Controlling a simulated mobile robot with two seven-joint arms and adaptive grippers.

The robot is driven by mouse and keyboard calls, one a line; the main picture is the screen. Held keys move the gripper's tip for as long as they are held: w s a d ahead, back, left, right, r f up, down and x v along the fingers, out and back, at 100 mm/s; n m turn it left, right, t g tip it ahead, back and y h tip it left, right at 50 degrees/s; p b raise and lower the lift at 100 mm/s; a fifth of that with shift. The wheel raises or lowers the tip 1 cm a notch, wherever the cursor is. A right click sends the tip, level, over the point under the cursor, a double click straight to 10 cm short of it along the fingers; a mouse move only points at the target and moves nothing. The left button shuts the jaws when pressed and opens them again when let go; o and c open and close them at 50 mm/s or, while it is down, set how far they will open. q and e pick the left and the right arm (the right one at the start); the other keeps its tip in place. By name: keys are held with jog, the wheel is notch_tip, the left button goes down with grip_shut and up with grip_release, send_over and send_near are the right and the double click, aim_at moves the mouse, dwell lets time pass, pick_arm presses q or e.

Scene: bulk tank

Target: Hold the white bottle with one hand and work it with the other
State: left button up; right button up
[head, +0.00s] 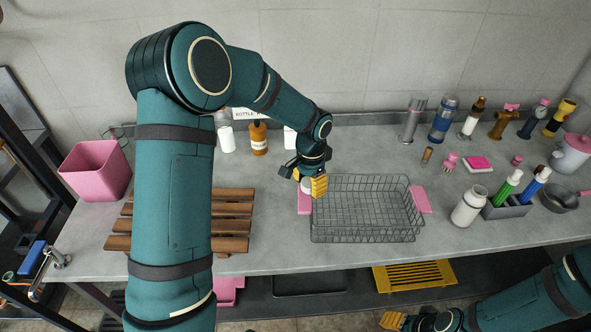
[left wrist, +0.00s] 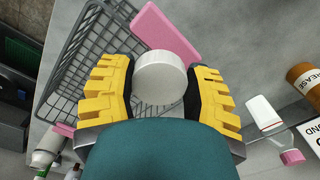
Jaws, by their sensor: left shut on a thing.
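My left gripper (head: 312,187) points down at the left end of a wire basket, shut on a white round thing (left wrist: 160,77). It also shows in the head view (head: 306,185) as a small white patch beside the yellow fingers. Its flat round face shows between the fingers; the rest is hidden, so I cannot tell if it is a whole bottle. Another white bottle (head: 227,139) stands at the back. My right gripper (head: 393,321) is at the bottom edge, partly cut off, away from the bottles.
The wire basket (head: 367,237) with pink handles looks empty. A wooden rack (head: 233,226) and pink bin (head: 97,169) are on the left. A brown bottle (head: 259,138) stands at the back. A grey holder (head: 508,211) with green and blue bottles is right. Bare counter lies in front.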

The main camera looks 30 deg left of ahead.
pick_arm(q)
jog(key=s+d+r+n, duration=0.1)
jog(key=s+d+n, duration=0.4)
jog(key=shift+s+d, duration=0.15)
jog(key=shift+s, duration=0.1)
dwell(0.3)
